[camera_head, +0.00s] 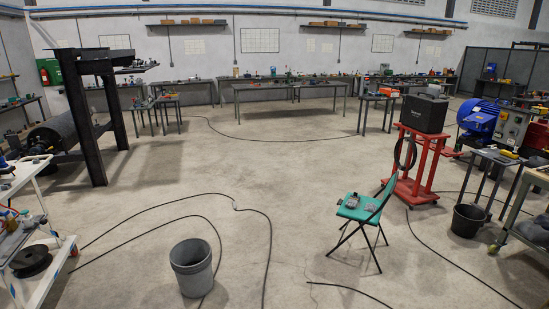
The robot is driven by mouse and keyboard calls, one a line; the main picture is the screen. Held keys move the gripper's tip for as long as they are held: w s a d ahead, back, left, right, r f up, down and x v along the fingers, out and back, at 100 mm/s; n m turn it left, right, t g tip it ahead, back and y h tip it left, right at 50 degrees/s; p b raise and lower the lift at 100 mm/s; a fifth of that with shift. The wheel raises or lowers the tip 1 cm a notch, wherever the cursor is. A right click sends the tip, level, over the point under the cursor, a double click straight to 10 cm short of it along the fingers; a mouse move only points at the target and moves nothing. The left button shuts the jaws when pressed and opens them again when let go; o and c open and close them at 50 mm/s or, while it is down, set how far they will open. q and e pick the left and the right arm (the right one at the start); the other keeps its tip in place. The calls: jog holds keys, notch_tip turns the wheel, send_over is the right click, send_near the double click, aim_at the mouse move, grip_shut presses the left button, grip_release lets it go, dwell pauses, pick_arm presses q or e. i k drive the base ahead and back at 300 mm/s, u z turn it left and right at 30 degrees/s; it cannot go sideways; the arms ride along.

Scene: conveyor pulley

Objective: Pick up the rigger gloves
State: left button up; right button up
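A green folding chair (359,214) stands on the floor right of the centre. Small grey items (353,201) lie on its seat. They may be the rigger gloves, but they are too small to tell for sure. No other thing in view can be clearly made out as gloves. Neither of my grippers is in view.
A grey bucket (191,280) stands in front, left of centre, with black cables (268,240) across the floor nearby. A red cart (424,170) carries a black case (425,113) behind the chair. A white trolley (57,270) stands left. The middle floor is mostly clear.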

aim_at(352, 201)
jog(key=z, duration=0.05)
jog(key=i, duration=2)
jog(key=z, duration=0.25)
jog(key=i, duration=2.15)
jog(key=z, duration=0.55)
jog(key=i, duration=1.5)
jog(key=z, duration=0.15)
